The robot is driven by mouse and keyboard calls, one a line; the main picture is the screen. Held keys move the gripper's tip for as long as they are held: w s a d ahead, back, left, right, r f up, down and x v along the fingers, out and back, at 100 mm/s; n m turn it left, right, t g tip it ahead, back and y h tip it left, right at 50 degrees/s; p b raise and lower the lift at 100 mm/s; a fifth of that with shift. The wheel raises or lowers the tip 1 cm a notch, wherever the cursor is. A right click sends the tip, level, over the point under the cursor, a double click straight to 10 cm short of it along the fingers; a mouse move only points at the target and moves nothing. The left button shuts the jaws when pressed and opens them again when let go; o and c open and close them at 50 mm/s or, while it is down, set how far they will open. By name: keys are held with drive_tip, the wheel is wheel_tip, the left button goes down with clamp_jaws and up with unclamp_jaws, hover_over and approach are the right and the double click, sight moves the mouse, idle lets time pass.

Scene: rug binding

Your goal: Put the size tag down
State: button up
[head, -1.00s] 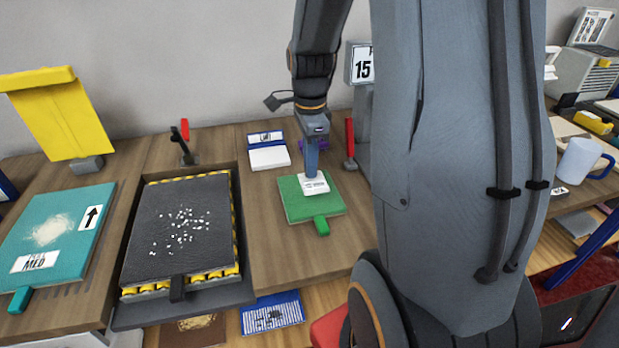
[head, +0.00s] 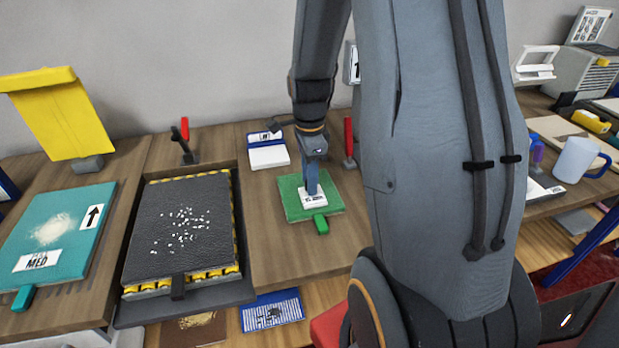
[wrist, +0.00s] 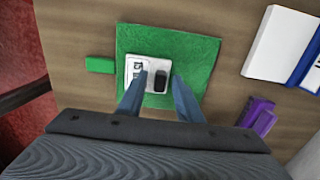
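The size tag (wrist: 136,72) is a white plate with dark print and a black grip block (wrist: 161,80). It lies over the green pad (wrist: 199,52) and looks flat on it. In the head view the tag (head: 313,198) shows on the middle of the green pad (head: 291,201). My gripper (wrist: 159,77) is above the tag with one finger on each side of the black block. Narrow gaps show between the fingers and the block, so it looks open. The fingers cover part of the tag.
A white and blue box (head: 268,157) and a red-handled tool (head: 349,145) stand behind the pad. A purple object (wrist: 258,116) lies near the pad. A black slab (head: 155,230) in a tray is to the left. Bare wood (head: 285,250) is in front of the pad.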

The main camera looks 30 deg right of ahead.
wheel_tip(320, 180, up, 12)
drive_tip(key=b, duration=0.2)
drive_tip(key=s+a+f+n, duration=0.4)
drive_tip(key=s+a+n, duration=0.1)
drive_tip(key=n, duration=0.5)
drive_tip(key=s+a+f+n+t, duration=0.1)
drive_tip(key=s+a+f+n, duration=0.3)
drive_tip(key=a+n, duration=0.4)
drive_tip(key=shift+s+a+f+n, duration=0.15)
drive_tip(key=shift+s+a+n, duration=0.25)
drive_tip(key=shift+n, duration=1.2)
drive_tip(key=shift+d, duration=0.1)
